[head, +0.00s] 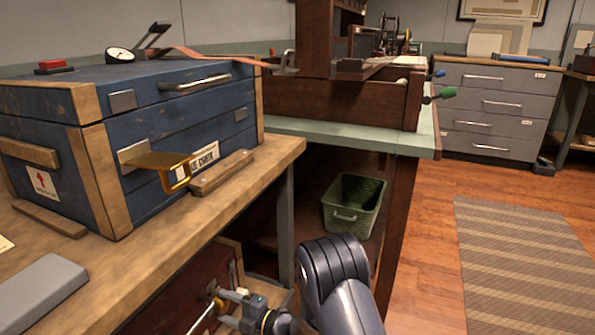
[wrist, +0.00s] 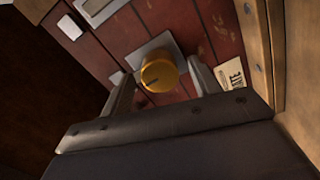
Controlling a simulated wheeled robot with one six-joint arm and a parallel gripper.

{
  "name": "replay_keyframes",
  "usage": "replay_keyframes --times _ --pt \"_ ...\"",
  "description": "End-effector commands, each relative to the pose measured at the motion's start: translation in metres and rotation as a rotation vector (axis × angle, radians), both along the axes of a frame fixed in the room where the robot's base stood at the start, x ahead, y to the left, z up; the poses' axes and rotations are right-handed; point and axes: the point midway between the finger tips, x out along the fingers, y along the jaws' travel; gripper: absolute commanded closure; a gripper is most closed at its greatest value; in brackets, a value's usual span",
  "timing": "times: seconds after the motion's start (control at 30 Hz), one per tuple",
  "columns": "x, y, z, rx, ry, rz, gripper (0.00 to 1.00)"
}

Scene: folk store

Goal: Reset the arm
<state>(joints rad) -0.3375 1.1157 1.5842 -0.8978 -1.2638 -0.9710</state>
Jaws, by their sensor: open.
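My arm reaches down at the bottom middle of the head view. Its gripper (wrist: 160,78) is open in the wrist view, with one finger on each side of a round brass-coloured knob (wrist: 158,74). The knob sits on a square grey plate on dark red boards. I cannot tell whether the fingers touch it. In the head view the gripper end (head: 232,296) is low beside a dark red box (head: 185,297) under the wooden bench, partly hidden by the bench edge.
A wooden bench (head: 225,205) carries a blue chest (head: 190,110) with a brass lever (head: 172,172). A green basket (head: 353,205) stands beneath the green-topped table (head: 345,137). Grey drawers (head: 490,107) stand behind. Open floor with a striped rug (head: 520,255) lies at right.

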Motion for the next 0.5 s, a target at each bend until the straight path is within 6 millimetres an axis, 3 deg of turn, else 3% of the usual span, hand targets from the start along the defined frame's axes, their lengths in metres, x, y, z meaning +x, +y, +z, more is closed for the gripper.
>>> replay_keyframes --times 0.5 --pt "0.0001 -0.0003 0.0033 0.16 0.388 0.002 0.41"
